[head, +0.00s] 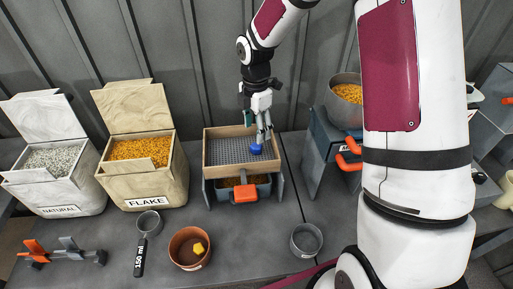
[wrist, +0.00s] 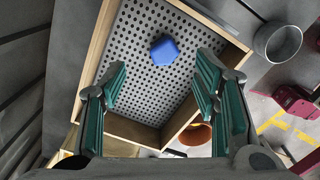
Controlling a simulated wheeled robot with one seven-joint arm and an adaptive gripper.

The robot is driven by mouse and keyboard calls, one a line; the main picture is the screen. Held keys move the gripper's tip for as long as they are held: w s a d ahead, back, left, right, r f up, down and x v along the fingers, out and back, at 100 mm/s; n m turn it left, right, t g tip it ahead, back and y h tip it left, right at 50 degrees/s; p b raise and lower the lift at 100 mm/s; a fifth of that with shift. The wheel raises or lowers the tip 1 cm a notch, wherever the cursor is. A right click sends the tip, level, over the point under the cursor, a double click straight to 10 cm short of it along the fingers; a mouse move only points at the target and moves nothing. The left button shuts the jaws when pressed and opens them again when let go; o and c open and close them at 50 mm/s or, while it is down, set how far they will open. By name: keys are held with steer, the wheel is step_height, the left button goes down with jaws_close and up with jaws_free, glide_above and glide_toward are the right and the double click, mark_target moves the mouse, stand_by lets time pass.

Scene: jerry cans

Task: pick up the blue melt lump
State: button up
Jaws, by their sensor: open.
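The blue melt lump (head: 256,149) lies on the perforated grey screen of a wooden-framed sieve box (head: 207,153). In the wrist view the lump (wrist: 164,51) is a small faceted blue piece on the holed sheet. My gripper (head: 262,137) is above the sieve, close to the lump in the head view. In the wrist view my gripper (wrist: 158,88) is open, its green-padded fingers apart. The lump shows beyond the fingertips, between their lines, with nothing held. I cannot tell the exact height of the fingertips above the screen.
The sieve's wooden walls (wrist: 97,45) surround the lump. An orange-handled drawer (head: 245,193) is below. Bins labelled NATURAL (head: 60,211) and FLAKE (head: 150,201) stand left. A brown bowl (head: 176,255) with a yellow lump, a scoop (head: 148,223) and a grey cup (head: 306,240) stand in front.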

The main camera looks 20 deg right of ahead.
mark_target(257, 145)
steer(key=shift+s+d+f, duration=0.1)
steer(key=shift+s+f, duration=0.05)
steer(key=shift+f, duration=1.65)
steer(key=shift+s+f, duration=0.15)
steer(key=shift+f, duration=1.6)
steer(key=c, duration=1)
